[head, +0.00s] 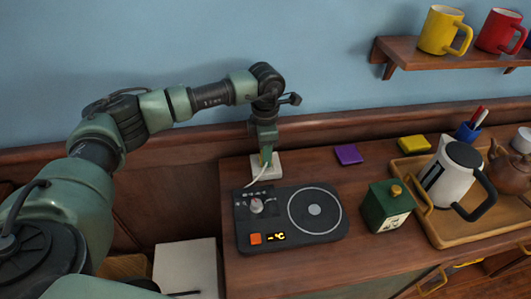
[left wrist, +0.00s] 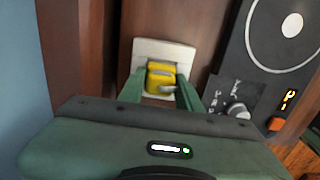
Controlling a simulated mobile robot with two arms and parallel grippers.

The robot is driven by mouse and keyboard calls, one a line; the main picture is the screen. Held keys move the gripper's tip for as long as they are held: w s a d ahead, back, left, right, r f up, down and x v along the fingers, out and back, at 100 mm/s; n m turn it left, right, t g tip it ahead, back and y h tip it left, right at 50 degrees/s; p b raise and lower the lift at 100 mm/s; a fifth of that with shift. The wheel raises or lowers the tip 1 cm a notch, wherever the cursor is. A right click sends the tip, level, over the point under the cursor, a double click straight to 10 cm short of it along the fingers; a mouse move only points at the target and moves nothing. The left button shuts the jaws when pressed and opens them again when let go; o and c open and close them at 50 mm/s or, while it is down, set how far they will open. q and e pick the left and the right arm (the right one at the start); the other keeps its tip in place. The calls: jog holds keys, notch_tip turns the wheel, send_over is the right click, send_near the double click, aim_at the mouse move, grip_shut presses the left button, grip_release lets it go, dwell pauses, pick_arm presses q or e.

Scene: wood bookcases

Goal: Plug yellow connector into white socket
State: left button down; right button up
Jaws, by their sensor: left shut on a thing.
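My left gripper (head: 266,152) points down at the back left of the wooden cabinet top, directly over the white socket (head: 275,168). In the left wrist view, the left gripper's green fingers (left wrist: 160,92) are shut on the yellow connector (left wrist: 160,73). The white socket (left wrist: 183,52) lies behind and around the connector in that view. The connector's underside is hidden, so I cannot tell if it is in the socket or just above it. A pale cable (head: 257,178) runs down beside the socket. My right gripper is out of view.
A dark hot plate (head: 318,237) stands just in front of the socket. A green box (head: 382,214), a purple block (head: 348,154), a yellow block (head: 414,143) and a tray (head: 442,234) with a white kettle (head: 446,185) are to the right. The blue wall is close behind.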

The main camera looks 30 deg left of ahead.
pick_arm(q)
jog(key=shift+f+b, duration=0.4)
jog(key=shift+f, duration=0.2)
dwell(0.3)
jog(key=c, duration=0.9)
grip_release()
jog(key=shift+r, duration=0.1)
notch_tip(320, 180, up, 8)
jog(key=shift+f+b, duration=0.2)
jog(key=shift+b, duration=0.45)
